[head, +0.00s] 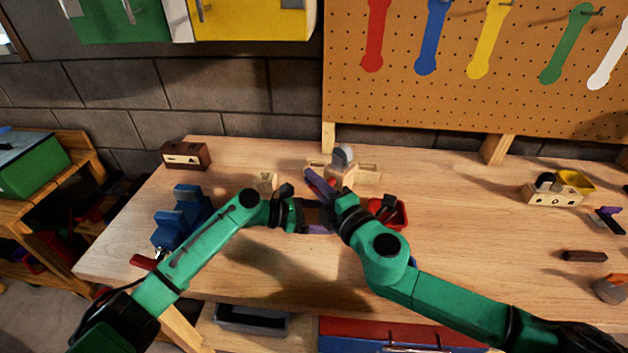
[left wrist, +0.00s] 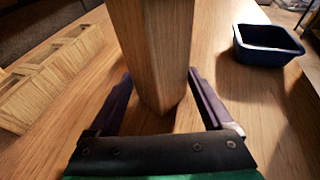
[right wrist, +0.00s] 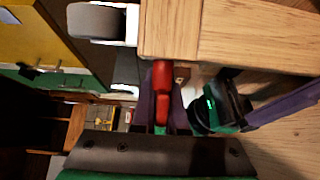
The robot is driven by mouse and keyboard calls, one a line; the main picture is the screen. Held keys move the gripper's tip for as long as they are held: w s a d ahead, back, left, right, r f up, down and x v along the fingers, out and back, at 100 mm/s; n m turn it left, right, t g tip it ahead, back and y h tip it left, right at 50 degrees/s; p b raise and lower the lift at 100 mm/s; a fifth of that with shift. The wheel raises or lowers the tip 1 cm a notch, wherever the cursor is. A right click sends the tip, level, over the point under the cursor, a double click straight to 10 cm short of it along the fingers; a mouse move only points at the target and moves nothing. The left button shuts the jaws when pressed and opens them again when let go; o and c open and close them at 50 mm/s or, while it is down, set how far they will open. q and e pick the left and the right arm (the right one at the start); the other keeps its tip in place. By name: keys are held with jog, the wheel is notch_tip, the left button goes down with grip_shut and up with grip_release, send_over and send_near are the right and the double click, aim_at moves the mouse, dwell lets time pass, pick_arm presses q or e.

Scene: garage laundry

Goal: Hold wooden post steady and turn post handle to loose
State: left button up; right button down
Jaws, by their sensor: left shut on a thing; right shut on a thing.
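The wooden post (left wrist: 152,45) stands between the purple fingers of my left gripper (left wrist: 163,100) in the left wrist view. In the head view only a small brown part of the post (head: 312,213) shows between my arms. My left gripper (head: 316,215) is shut on it. A red handle (right wrist: 161,76) shows beside the pale wood of the post (right wrist: 225,40) in the right wrist view. My right gripper (right wrist: 163,105) is shut on this handle, one finger on each side. In the head view my right gripper (head: 320,183) is close to the left one, and the handle is hidden.
A red bin (head: 402,214) is right of the grippers. A blue vise-like object (head: 180,215) stands at the bench's left. Wooden holders (head: 366,174) lie behind the grippers. A dark blue tray (left wrist: 268,46) shows in the left wrist view. The bench's front middle is clear.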

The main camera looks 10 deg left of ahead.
jog(key=c, duration=0.9)
grip_release()
jog(key=shift+c, duration=0.2)
jog(key=shift+d, duration=0.1)
pick_arm(q)
jog(key=shift+r, duration=0.1)
pick_arm(e)
jog(key=v, duration=1.2)
pick_arm(q)
jog(key=o, duration=0.8)
jog(key=shift+c, duration=0.2)
